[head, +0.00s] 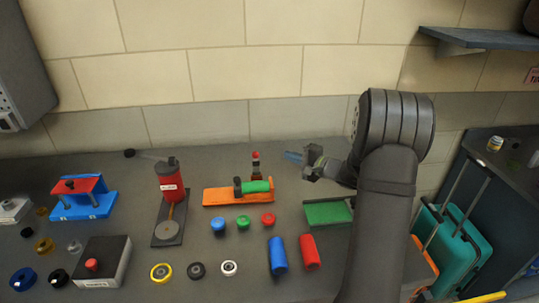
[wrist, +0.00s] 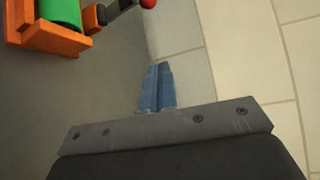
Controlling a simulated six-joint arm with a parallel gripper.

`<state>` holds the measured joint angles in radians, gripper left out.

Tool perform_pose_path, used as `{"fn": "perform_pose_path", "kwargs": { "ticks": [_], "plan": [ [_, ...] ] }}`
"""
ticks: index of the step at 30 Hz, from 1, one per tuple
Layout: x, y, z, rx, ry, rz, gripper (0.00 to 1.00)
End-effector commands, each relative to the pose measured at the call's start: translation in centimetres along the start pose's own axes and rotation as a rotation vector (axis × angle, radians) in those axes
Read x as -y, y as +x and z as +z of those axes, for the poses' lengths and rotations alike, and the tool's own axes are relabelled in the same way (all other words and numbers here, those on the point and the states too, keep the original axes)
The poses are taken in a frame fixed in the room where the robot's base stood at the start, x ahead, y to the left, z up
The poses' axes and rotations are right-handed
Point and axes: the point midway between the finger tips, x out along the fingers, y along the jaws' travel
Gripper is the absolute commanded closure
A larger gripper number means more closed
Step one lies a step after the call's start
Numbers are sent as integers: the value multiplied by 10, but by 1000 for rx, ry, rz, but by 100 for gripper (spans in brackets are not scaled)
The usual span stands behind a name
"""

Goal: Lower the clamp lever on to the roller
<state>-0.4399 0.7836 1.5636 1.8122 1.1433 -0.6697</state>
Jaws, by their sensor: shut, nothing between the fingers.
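An orange clamp base (head: 217,197) stands on the grey table and carries a green roller (head: 257,187) lying on its side. The clamp lever (head: 256,166), dark with a red knob, stands up behind the roller and is raised off it. In the wrist view the orange base (wrist: 48,40), the green roller (wrist: 62,12) and the red knob (wrist: 148,3) are cut off at the top left. My gripper (head: 290,156) is shut and empty, to the right of the lever and apart from it. Its blue fingers (wrist: 157,85) are together in the wrist view.
Blue, green and red buttons (head: 243,222) lie in front of the clamp, with blue and red cylinders (head: 278,255) nearer. A red pump (head: 170,180) stands to the left. The tiled wall (wrist: 235,45) is close behind.

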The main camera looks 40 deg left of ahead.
Motion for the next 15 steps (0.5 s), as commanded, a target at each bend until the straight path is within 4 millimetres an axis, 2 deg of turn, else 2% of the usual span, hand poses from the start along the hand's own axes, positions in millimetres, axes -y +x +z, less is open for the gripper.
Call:
{"fn": "perform_pose_path", "kwargs": {
  "ticks": [5, 15],
  "plan": [
    [0, 20, 1, 3, -1, 1, 100],
    [-1, 93, 1, 4, -1, 1, 100]
  ]
}}
